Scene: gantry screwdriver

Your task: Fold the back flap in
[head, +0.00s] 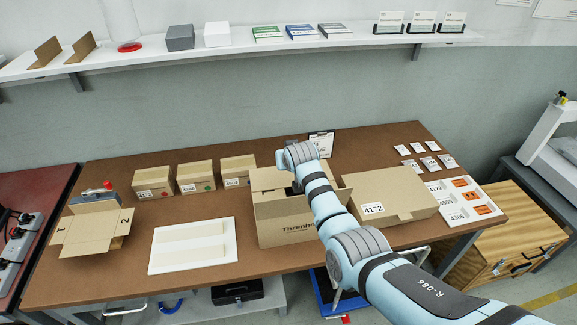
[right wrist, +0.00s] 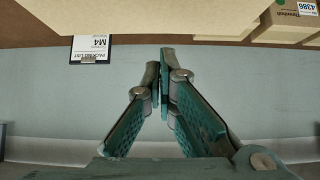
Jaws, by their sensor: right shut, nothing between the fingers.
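An open carton (head: 285,225) with printing on its front stands in the middle of the brown table. A tan panel (head: 267,180) rises at its back left; it looks like the back flap, but my arm hides part of it. A side flap shows at the right. My right arm reaches over the carton, and its wrist is above the carton's back. My right gripper (right wrist: 163,85) is shut and empty, its fingertips together in the right wrist view. A broad tan cardboard surface (right wrist: 140,15) lies beyond the tips; contact cannot be told. My left gripper is not in view.
A closed carton labelled 4172 (head: 392,195) stands close to the right. A white board (head: 192,267) lies left, with small boxes (head: 195,177) behind it. An open flapped box (head: 97,228) is at far left. A packing list stand (head: 321,143) is behind the carton.

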